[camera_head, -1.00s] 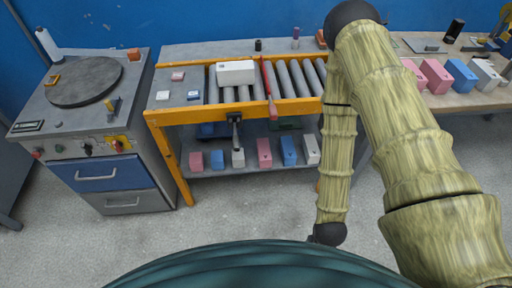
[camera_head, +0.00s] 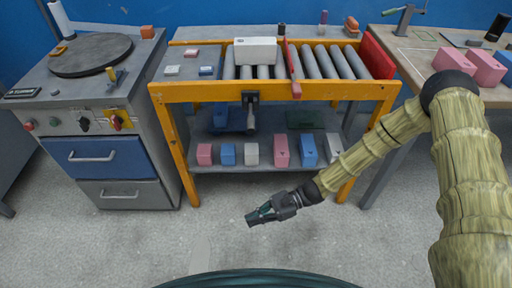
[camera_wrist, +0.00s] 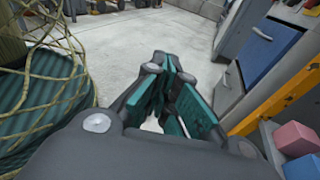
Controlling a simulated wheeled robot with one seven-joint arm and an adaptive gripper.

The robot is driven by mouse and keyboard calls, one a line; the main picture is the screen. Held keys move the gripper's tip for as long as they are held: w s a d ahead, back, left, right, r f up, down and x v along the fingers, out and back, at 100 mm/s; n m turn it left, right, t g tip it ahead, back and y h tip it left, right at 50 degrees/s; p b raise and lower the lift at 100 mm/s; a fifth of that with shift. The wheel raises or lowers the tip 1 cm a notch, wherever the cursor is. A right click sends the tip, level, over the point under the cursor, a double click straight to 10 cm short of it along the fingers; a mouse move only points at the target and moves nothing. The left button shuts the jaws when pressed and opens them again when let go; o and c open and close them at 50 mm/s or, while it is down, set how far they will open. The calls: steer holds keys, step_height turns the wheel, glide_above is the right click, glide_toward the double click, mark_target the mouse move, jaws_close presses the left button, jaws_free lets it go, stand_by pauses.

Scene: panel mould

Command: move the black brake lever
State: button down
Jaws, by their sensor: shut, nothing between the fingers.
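The black brake lever (camera_head: 250,118) hangs from a dark bracket on the front yellow rail of the roller conveyor, its handle pointing down. My gripper (camera_head: 248,219) is below and in front of it, over the open floor, well apart from the lever. In the wrist view my gripper's teal fingers (camera_wrist: 166,62) come together at their tips, with nothing seen between them. The lever does not show in the wrist view.
A white block (camera_head: 256,50) and a red bar (camera_head: 292,70) are on the conveyor (camera_head: 180,92). Several coloured blocks line its lower shelf (camera_head: 230,169). A grey cabinet (camera_head: 125,193) with a blue drawer stands left. A wooden bench (camera_head: 405,75) is right. The floor in front is clear.

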mark_target(251, 118)
steer(key=w+d+r+m+t+y+b, duration=0.25)
steer(key=w+d+r+y+b, duration=0.2)
steer(key=w, duration=0.55)
steer(key=w+d+r+m+t+y+b, duration=0.1)
steer(key=w+d+r+t+y+b, duration=0.2)
steer(key=w+d+r+y, duration=0.5)
steer(key=w+a+r+h, duration=0.1)
steer(key=a+r+h, duration=0.2)
steer(key=a+r, duration=0.3)
steer(key=shift+w+a, duration=0.35)
steer(key=shift+a, duration=2.2)
steer(key=shift+r+m+t, duration=0.15)
steer(key=shift+m+t, duration=0.1)
steer(key=shift+s+r+m+t+p, duration=0.15)
steer(key=shift+r+m+t+p, duration=0.25)
steer(key=shift+m+p, duration=0.2)
